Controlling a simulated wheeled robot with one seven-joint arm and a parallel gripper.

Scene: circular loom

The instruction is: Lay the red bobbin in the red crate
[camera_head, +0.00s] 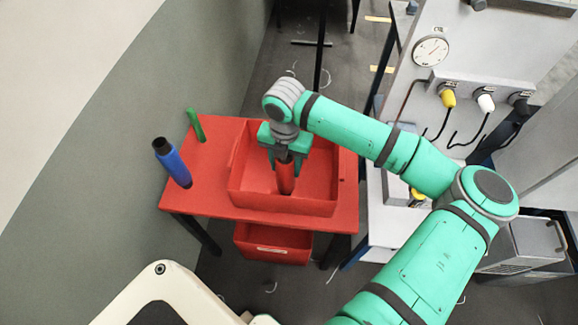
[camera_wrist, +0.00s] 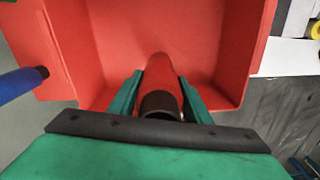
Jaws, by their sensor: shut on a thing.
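The red bobbin (camera_head: 285,177) has a dark end and is upright or slightly tilted in the head view. My gripper (camera_head: 284,155) is shut on it, over the inside of the red crate (camera_head: 285,203). In the wrist view the red bobbin (camera_wrist: 162,75) sits between the green fingers of my gripper (camera_wrist: 160,98), with its dark end toward the camera. The walls of the red crate (camera_wrist: 62,50) surround it on several sides. I cannot tell whether the bobbin touches the crate floor.
The crate stands on a red table (camera_head: 190,200). Another red bin (camera_head: 272,243) is under the table. A machine panel with a gauge (camera_head: 430,51) stands at the right.

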